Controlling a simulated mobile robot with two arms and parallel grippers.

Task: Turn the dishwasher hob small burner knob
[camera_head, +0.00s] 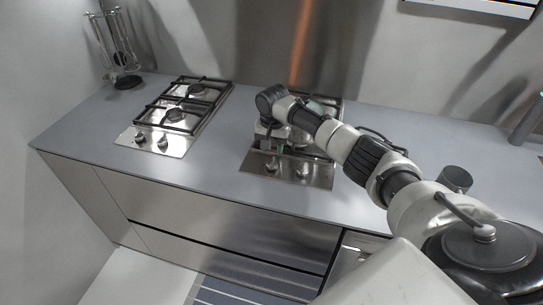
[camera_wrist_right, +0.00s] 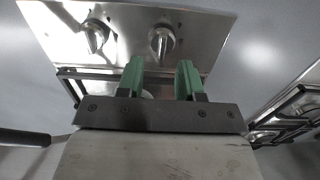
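The right-hand hob (camera_head: 255,172) is set in the grey counter, its steel front strip carrying two knobs. Its left knob (camera_head: 272,166) and right knob (camera_head: 300,168) show just in front of my right gripper (camera_head: 275,150). In the right wrist view the left knob (camera_wrist_right: 96,36) and right knob (camera_wrist_right: 162,42) stand upright on the shiny plate. The green fingers of my right gripper (camera_wrist_right: 160,80) are apart, empty and not touching either knob; the right knob lies beyond the gap between them. My right arm hides much of the burners. My left gripper is not in view.
A second hob (camera_head: 178,143) with black grates is at the left of the counter. A utensil stand (camera_head: 122,60) is in the back left corner. A dark round container (camera_head: 455,179) stands to the right. Counter between the hobs (camera_head: 220,135) is clear.

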